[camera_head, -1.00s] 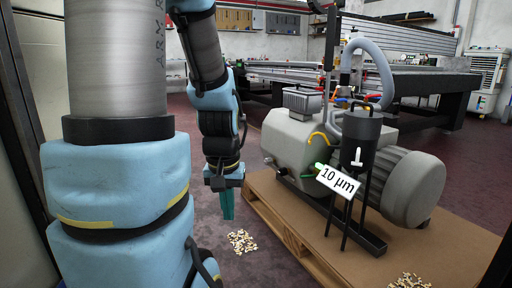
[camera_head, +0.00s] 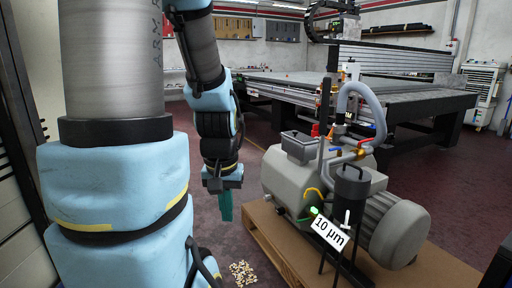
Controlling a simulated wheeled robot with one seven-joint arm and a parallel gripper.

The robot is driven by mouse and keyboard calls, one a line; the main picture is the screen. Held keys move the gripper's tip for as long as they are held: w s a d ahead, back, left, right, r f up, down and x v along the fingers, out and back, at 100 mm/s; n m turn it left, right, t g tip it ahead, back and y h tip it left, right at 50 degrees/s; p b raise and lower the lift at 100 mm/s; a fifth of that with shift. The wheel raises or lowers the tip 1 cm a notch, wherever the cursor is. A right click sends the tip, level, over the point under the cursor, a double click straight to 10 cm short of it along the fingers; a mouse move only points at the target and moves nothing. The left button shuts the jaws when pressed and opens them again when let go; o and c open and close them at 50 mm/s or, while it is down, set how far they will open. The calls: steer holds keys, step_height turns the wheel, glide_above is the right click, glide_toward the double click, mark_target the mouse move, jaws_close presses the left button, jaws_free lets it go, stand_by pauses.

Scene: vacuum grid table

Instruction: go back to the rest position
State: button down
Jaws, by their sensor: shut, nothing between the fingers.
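My gripper (camera_head: 225,207) hangs at the end of my blue and grey arm, left of the middle of the picture. Its teal fingers point down and are shut, with nothing held. It is in the air, to the left of the grey vacuum pump (camera_head: 325,180) and apart from it. My large blue arm links fill the left side and hide what is behind them.
The pump stands on a brown pallet (camera_head: 270,225), with a black canister (camera_head: 352,192) and a "10 µm" label (camera_head: 329,233). Small chips (camera_head: 242,273) lie on the floor. A long grid table (camera_head: 415,98) stands behind. Dark red floor (camera_head: 262,137) is open beyond my gripper.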

step_height(320, 180, up, 15)
steer(key=p, duration=1.2)
